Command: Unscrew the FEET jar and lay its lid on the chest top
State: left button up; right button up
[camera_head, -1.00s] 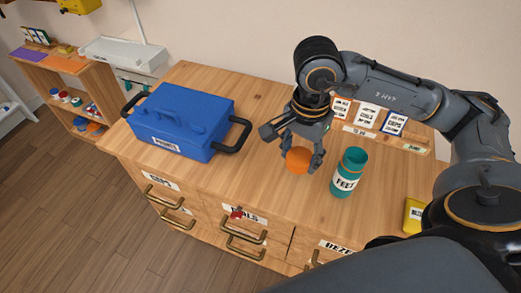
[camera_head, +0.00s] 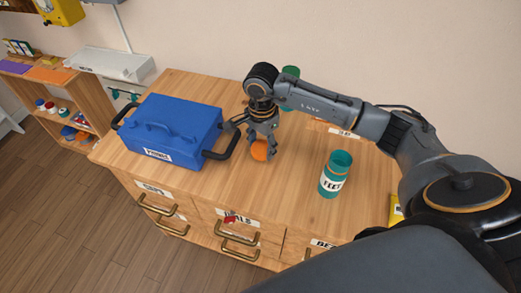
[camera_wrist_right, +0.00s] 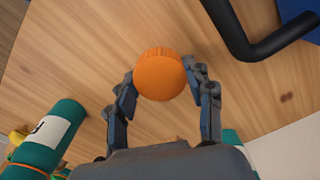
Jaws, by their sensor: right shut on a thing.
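The FEET jar (camera_head: 334,175) is teal with a white label and stands upright and open on the wooden chest top (camera_head: 300,195). A teal jar with a white label shows at lower left in the right wrist view (camera_wrist_right: 62,125). My right gripper (camera_head: 261,148) is shut on the round orange lid (camera_head: 259,151), left of the jar and apart from it. The lid also shows between the fingertips in the right wrist view (camera_wrist_right: 160,75). I cannot tell whether the lid touches the chest top. My left gripper is not in view.
A blue toolbox (camera_head: 165,130) with black handles stands left of the lid, its right handle (camera_head: 222,146) near my gripper. Another green object (camera_head: 290,73) is partly hidden behind my right arm. A yellow object (camera_head: 396,210) lies at the right. The front middle of the top is clear.

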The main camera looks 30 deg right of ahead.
aim_at(261, 146)
jog(key=f+p, duration=0.1)
jog(key=f, duration=0.2)
jog(key=shift+w, duration=0.2)
jog(key=shift+f, duration=0.25)
jog(key=shift+f, duration=0.1)
jog(key=shift+f, duration=0.15)
jog(key=o, duration=1.3)
